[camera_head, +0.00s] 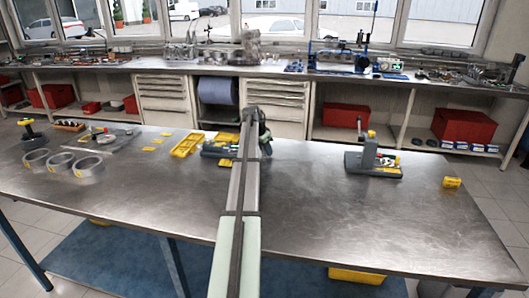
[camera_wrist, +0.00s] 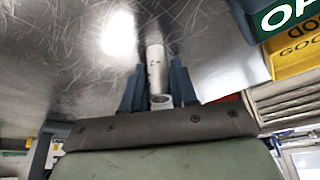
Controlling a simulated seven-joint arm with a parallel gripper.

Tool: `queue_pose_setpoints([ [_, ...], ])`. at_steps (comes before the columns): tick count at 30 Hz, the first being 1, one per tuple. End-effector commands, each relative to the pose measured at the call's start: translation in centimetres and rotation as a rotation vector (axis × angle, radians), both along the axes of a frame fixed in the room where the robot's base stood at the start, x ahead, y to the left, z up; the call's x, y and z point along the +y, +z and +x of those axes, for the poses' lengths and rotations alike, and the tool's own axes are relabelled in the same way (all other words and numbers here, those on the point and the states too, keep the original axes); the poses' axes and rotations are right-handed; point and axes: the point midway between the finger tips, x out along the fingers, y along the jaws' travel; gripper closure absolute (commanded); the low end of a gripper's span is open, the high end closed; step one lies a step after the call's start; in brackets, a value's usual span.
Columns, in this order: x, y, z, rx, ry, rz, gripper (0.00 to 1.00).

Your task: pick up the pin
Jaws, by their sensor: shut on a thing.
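The pin (camera_wrist: 154,62) is a short, hollow, shiny metal cylinder in the wrist view. It stands between the two blue-grey fingers of my gripper (camera_wrist: 157,82), which are shut on it. Its open round end faces the palm, and its other end extends past the fingers over the scratched metal surface. In the head view my gripper (camera_head: 263,136) is at the far side of the metal table, mostly hidden behind my arm. The pin cannot be made out in the head view.
A yellow tray (camera_head: 181,150) and a grey fixture (camera_head: 213,150) are left of my arm. Metal rings (camera_head: 88,167) lie at the left. Another grey fixture (camera_head: 352,162) and a small yellow block (camera_head: 452,182) are at the right. The table's front middle is clear.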

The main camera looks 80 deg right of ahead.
Motion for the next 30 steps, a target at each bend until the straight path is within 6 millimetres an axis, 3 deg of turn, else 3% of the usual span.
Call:
queue_pose_setpoints([
  [6, 0.0, 0.0, 0.0, 0.0, 0.0, 0.0, 1.0],
  [17, 0.0, 0.5, 0.0, 0.001, 0.0, -0.001, 1.0],
  [30, -0.1, 7.5, 0.0, 0.0, -0.001, -0.002, 1.0],
])
